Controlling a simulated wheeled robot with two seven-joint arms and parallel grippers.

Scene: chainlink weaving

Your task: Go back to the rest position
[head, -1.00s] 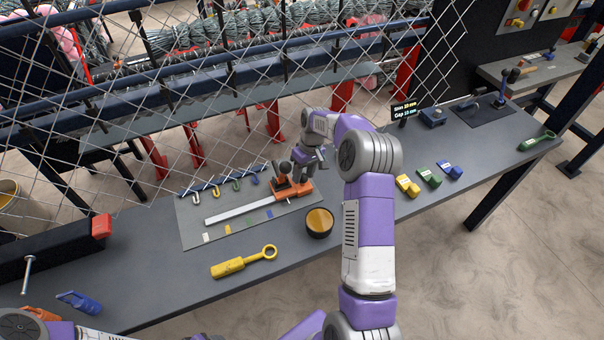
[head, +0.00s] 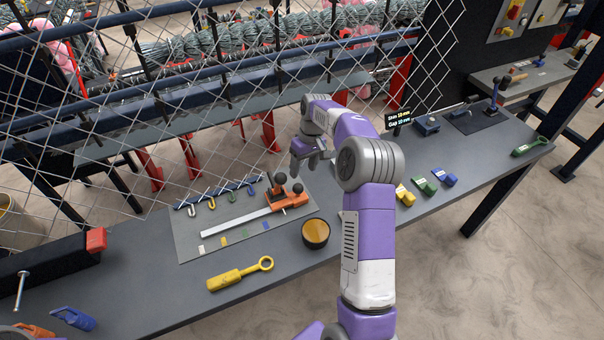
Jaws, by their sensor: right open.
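My right gripper (head: 308,162) hangs in the air behind and above the orange clamp (head: 285,197) of the steel rule, apart from it. Its jaws are small in the view; they look open and empty. My right arm comes up from the bottom and bends at the elbow right of the grey mat. My left gripper is not in view. The orange clamp with its black knobs sits on the right part of the grey mat (head: 188,245), at the end of the pale rule (head: 235,217).
A yellow ring-ended tool (head: 235,276) and a round amber-topped pot (head: 316,233) are in front of the mat. Yellow, green and blue blocks (head: 424,185) lie right of my arm. Chain-link mesh (head: 130,130) stands behind the bench. A small display (head: 398,118) reads 10 mm.

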